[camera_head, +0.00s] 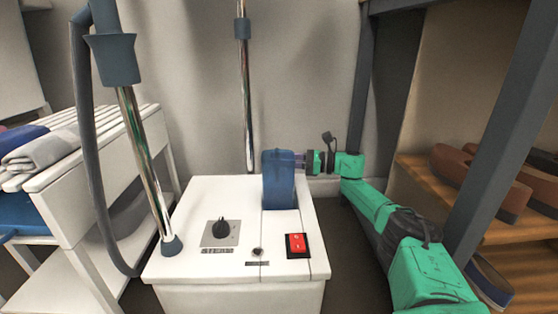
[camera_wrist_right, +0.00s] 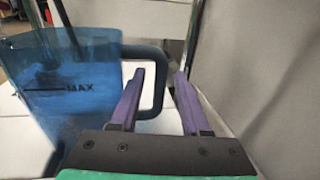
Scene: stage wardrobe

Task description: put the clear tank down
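The clear tank (camera_head: 278,172) is a blue see-through container and stands upright at the back right of the white steamer base (camera_head: 190,208). Its lower end meets a recess there; how deep it sits I cannot tell. In the right wrist view the tank (camera_wrist_right: 60,95) fills the left side, with a MAX line and a dark loop handle (camera_wrist_right: 159,85). My right gripper (camera_head: 299,160) is at the tank's right side. Its purple fingers (camera_wrist_right: 160,72) are apart, one on each side of the handle's upright bar, with gaps visible. My left gripper is out of view.
The base top carries a dark knob (camera_head: 221,228) and a red switch (camera_head: 297,244). Chrome poles (camera_head: 145,165) and a grey hose (camera_head: 88,150) rise at the left. A white slatted rack (camera_head: 85,165) with folded cloth is left; a wooden shelf (camera_head: 480,190) is right.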

